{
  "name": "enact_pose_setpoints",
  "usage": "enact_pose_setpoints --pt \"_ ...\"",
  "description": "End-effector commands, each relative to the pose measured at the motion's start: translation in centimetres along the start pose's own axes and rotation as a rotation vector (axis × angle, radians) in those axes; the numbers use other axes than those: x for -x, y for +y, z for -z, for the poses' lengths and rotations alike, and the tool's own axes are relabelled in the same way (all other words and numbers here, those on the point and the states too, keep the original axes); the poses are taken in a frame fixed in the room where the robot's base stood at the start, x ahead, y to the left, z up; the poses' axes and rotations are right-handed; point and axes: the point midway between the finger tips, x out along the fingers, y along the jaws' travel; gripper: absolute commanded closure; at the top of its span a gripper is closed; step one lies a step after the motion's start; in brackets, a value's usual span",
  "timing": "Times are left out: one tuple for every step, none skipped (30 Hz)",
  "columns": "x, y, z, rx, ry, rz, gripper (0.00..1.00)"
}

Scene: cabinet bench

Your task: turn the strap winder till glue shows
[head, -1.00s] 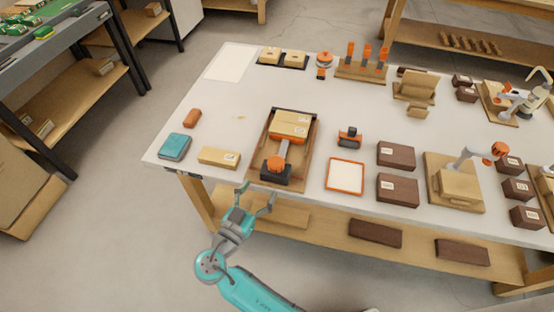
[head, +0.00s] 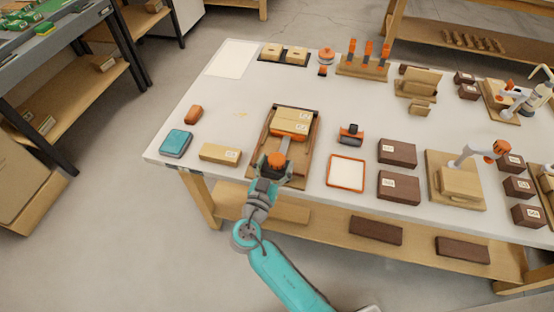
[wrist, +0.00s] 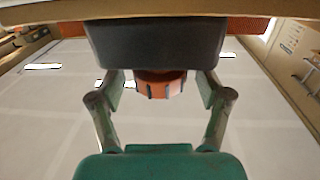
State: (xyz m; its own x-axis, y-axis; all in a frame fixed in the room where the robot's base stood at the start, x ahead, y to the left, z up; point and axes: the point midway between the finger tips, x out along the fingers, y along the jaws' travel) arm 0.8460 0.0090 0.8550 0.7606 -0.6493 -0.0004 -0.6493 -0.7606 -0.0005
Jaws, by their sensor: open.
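The strap winder is a black block with an orange knob (head: 277,159), at the front end of a wooden board (head: 309,150) on the bench. A grey strap (head: 285,145) runs from it to a cardboard box (head: 290,122) on the board. My gripper (head: 271,168) is at the winder and hides much of its black block in the head view. In the wrist view, my open gripper (wrist: 160,80) has one finger on each side of the orange knob (wrist: 160,86), with gaps between. I cannot make out glue.
A small cardboard box (head: 219,154) and a teal pad (head: 176,143) lie left of the board. An orange-rimmed tray (head: 346,172) and an orange-black tool (head: 350,134) lie right of it. The bench's left part is mostly clear.

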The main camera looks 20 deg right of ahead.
Motion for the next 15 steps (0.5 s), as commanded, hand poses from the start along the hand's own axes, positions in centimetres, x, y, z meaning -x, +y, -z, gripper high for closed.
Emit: enact_pose_setpoints --pt "-0.55 0.05 0.02 0.0 0.0 -0.002 0.23" --pt "-0.77 0.05 0.01 0.0 0.0 -0.001 0.23" --pt "-1.0 0.05 -0.01 0.0 0.0 -0.001 0.23" --pt "-1.12 0.04 -0.02 0.001 0.0 -0.001 0.23" --pt "-1.23 0.04 -0.04 0.001 0.0 -0.001 0.23" --pt "-1.32 0.04 -0.04 0.001 0.0 -0.001 0.23" --pt "-1.37 0.04 -0.04 0.001 0.0 0.0 0.23" --pt "-1.4 0.04 -0.04 0.001 0.0 0.0 0.23" --pt "-1.42 0.03 -0.04 0.001 0.0 0.0 0.23" --pt "-1.42 0.03 -0.04 0.001 0.0 0.0 0.23" --pt "-1.41 0.02 -0.04 0.001 0.0 0.0 0.23" --pt "-1.41 0.02 -0.04 0.001 0.0 0.0 0.23" --pt "-1.4 0.02 -0.03 0.001 0.0 0.0 0.23" --pt "-1.4 0.02 -0.03 0.001 0.0 0.0 0.23" --pt "-1.4 0.02 -0.03 0.001 0.0 0.0 0.3"
